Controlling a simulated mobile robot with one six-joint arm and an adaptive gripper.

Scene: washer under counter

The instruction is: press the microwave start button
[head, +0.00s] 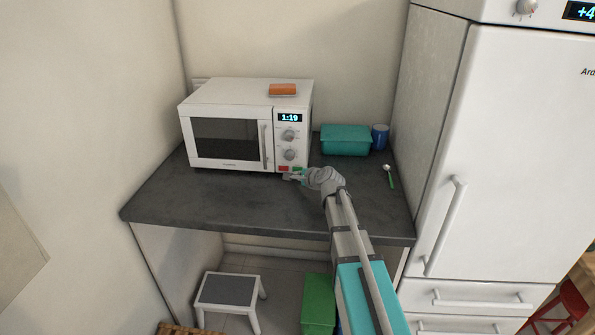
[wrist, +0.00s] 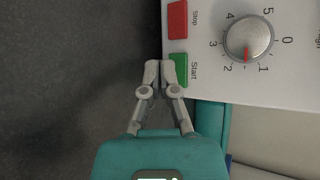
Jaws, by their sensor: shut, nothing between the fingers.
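The white microwave (head: 229,125) stands on the dark counter with its door shut and its display reading 1:19. Its green start button (head: 298,169) is low on the panel, right of the red stop button (head: 283,169). In the wrist view the green start button (wrist: 179,69) is labelled Start, beside the red stop button (wrist: 177,20). My gripper (wrist: 159,66) is shut and empty, its fingertips at the edge of the green button and partly overlapping it in the picture. I cannot tell whether they touch it. In the head view my gripper (head: 296,175) is at the panel's lower edge.
An orange item (head: 283,89) lies on top of the microwave. A teal container (head: 345,139), a blue cup (head: 380,136) and a green-handled spoon (head: 389,177) are on the counter to the right. The counter (head: 190,200) is clear in front. A white refrigerator (head: 515,150) stands at the right.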

